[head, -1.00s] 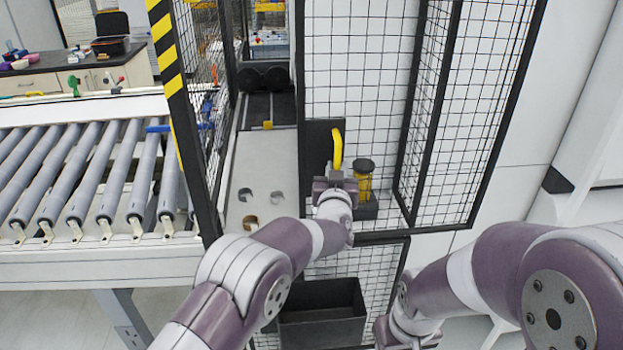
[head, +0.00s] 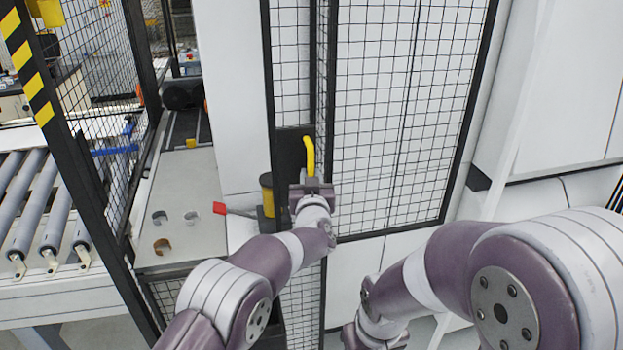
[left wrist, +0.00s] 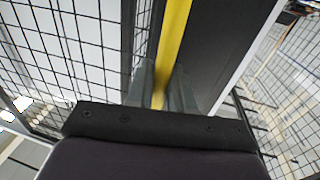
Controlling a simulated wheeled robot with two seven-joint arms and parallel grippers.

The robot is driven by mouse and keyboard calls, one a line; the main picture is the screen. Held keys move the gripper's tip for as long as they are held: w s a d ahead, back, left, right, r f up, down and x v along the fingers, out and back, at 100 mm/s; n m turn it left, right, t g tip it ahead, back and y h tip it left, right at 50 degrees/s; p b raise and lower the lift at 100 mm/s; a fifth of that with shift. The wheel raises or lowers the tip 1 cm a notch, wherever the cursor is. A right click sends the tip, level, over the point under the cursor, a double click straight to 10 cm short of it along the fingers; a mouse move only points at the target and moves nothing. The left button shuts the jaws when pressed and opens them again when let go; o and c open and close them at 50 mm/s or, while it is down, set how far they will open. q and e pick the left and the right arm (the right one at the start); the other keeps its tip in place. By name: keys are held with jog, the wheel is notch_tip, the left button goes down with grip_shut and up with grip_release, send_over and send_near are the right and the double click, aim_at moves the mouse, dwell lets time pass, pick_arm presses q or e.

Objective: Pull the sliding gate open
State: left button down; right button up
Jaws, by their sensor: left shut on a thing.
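The sliding gate is a black-framed mesh panel; its dark handle plate (head: 288,150) carries a yellow handle (head: 309,154). My left gripper (head: 312,180) is shut on the lower part of this handle, and its fingers hide where they grip. In the left wrist view the yellow handle (left wrist: 173,40) runs up from between the fingertips (left wrist: 160,88), beside the dark plate. The gate's mesh overlaps the fixed mesh panel (head: 400,110) on the right. A wide opening shows to the left of the gate. My right arm shows at the lower right; its fingertips are not visible.
A pale work surface (head: 185,205) with round cutouts lies inside the opening. A striped black-and-yellow post (head: 30,70) and roller conveyor (head: 40,205) are on the left.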

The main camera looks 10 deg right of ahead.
pick_arm(q)
jog(key=c, duration=1.2)
grip_release()
jog(key=shift+s, duration=0.1)
jog(key=shift+o, duration=0.2)
jog(key=shift+s+r, duration=0.1)
jog(key=shift+r, duration=0.05)
jog(key=shift+s, duration=0.15)
jog(key=s+a+b, duration=0.2)
jog(key=s+b, duration=0.2)
jog(key=s, duration=0.8)
jog(key=shift+a, duration=0.3)
jog(key=shift+s, duration=0.1)
